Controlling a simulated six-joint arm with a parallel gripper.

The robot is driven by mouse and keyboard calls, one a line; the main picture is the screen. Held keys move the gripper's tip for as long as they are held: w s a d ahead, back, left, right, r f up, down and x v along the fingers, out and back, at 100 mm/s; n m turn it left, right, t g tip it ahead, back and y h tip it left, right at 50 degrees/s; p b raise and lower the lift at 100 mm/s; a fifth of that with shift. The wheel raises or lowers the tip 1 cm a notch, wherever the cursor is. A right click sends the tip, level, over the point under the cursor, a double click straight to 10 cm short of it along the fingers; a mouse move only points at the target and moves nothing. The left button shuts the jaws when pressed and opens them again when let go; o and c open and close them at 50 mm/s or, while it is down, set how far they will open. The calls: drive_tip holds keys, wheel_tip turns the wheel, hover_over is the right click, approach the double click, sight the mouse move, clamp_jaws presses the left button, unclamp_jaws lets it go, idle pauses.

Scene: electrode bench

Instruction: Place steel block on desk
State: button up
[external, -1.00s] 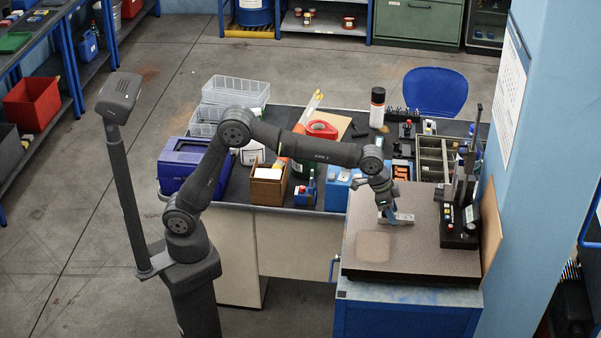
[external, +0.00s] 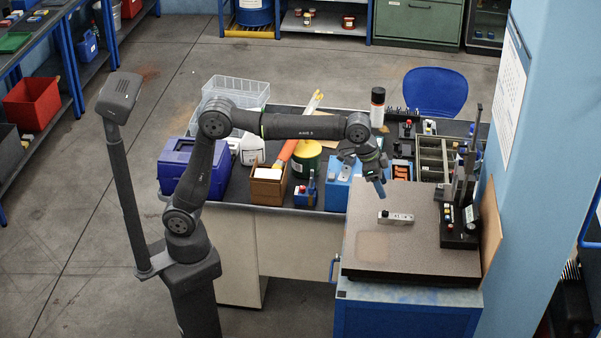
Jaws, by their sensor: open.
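The steel block (external: 397,217) is a small light-grey bar lying on the speckled granite plate (external: 435,255), near the middle of its surface. A faint tan square mark (external: 374,247) shows on the plate, to the lower left of the block and apart from it. My gripper (external: 380,190) is open and empty, with blue fingertips pointing down. It hangs above the plate, up and to the left of the block, and does not touch it.
A black stand with a tall post (external: 460,215) occupies the plate's right side. The plate's front is clear.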

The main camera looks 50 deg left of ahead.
drive_tip(key=t+h, duration=0.6)
approach(382, 214)
drive_tip(key=x, duration=0.6)
drive_tip(key=shift+f, duration=0.4)
drive_tip(key=shift+w+x, duration=0.2)
drive_tip(key=shift+x, duration=2.5)
drive_tip(key=shift+a+r, duration=0.1)
drive_tip(key=shift+r, duration=0.1)
drive_tip(key=shift+c, duration=0.4)
clamp_jaws()
